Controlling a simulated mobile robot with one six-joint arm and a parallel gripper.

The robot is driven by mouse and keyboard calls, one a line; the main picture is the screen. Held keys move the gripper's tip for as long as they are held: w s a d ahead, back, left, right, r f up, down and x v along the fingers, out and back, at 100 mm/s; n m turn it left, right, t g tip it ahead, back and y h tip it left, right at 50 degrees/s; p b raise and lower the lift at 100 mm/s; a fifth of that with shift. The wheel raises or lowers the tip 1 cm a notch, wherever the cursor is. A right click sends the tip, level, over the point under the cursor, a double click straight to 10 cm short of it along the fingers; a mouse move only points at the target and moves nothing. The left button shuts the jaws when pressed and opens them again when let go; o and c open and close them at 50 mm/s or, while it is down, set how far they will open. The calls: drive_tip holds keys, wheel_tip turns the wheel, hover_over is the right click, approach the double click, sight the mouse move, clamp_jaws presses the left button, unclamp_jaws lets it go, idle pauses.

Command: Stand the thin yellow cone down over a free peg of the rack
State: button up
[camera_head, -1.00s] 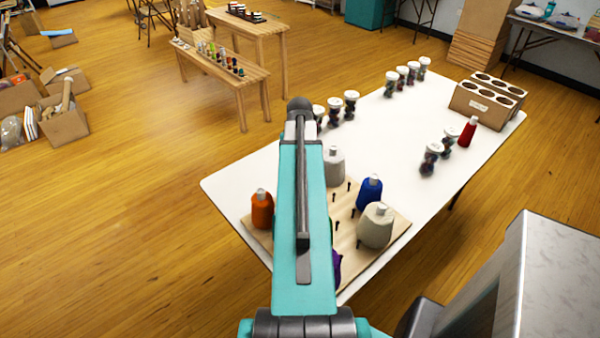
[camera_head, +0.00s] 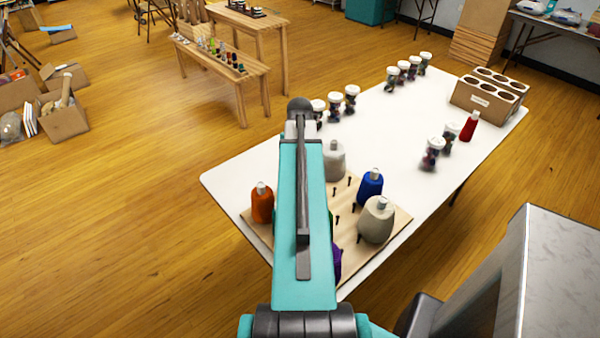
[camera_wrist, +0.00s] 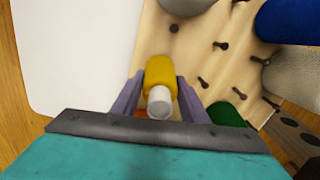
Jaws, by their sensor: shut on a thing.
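In the wrist view, my gripper (camera_wrist: 159,88) is shut on the thin yellow cone (camera_wrist: 160,72), with one finger on each side of it. The cone's pale tip points toward the wrist camera. The yellow cone is over or near the wooden rack (camera_wrist: 205,88); its height above the board is hard to tell. Several dark bare pegs, one of them a free peg (camera_wrist: 221,45), stand on the board around it. In the head view, the rack (camera_head: 400,225) is at the table's near end; my arm hides the gripper and the yellow cone.
On the rack stand an orange cone (camera_head: 262,204), a blue cone (camera_head: 369,188), a beige cone (camera_head: 376,222), a grey cone (camera_head: 334,162), a purple cone (camera_head: 336,262) and a green cone (camera_wrist: 225,114). Lidded jars and a red cone (camera_head: 469,127) stand farther along the white table (camera_head: 400,130).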

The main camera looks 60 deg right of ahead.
drive_tip(key=shift+f, duration=0.25)
idle(0.4)
drive_tip(key=o, duration=1.1)
drive_tip(key=shift+o, duration=0.2)
drive_tip(key=shift+r, duration=0.2)
drive_tip(key=shift+r+b, duration=1.1)
drive_tip(key=shift+r, duration=5.6)
